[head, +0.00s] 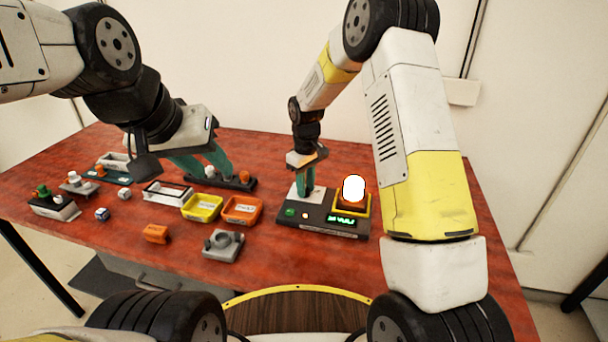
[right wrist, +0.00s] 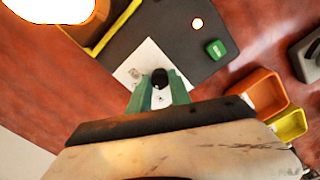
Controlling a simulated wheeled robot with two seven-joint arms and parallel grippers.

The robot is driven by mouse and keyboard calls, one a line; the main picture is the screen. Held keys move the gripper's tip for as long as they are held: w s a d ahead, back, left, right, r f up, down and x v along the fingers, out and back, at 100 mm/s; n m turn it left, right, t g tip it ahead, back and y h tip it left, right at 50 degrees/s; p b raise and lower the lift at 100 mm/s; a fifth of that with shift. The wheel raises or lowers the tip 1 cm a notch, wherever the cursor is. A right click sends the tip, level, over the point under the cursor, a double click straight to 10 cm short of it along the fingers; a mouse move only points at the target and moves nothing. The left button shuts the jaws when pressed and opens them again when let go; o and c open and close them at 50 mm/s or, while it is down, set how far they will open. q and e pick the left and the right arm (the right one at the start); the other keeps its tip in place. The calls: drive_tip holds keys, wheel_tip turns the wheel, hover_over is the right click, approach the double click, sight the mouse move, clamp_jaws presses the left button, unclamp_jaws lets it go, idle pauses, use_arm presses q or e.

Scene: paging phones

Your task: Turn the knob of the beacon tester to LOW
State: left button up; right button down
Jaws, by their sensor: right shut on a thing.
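The beacon tester (head: 322,225) is a dark flat box on the right of the table, with a lit green display (head: 342,220). Its black knob (right wrist: 160,77) stands on a white plate (right wrist: 134,68) in the right wrist view. My right gripper (head: 306,190) points down over the plate, its green fingers shut on the knob. The fingers hide the knob in the head view. The pointer and the setting marks are too small to read. My left gripper (head: 212,172) is open and empty, with its fingers apart near a dark rack at the back.
A glowing white beacon (head: 354,189) stands in the tester's yellow-rimmed bay. A green button (right wrist: 215,49) is on the tester. Yellow (head: 202,208) and orange (head: 241,210) bins stand to its left, with a grey fixture (head: 223,245) in front. The dark rack (head: 236,182) lies behind them.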

idle(0.4)
drive_tip(key=c, duration=1.2)
unclamp_jaws()
drive_tip(key=shift+r, duration=0.1)
wheel_tip(320, 180, up, 7)
drive_tip(key=shift+r, duration=0.35)
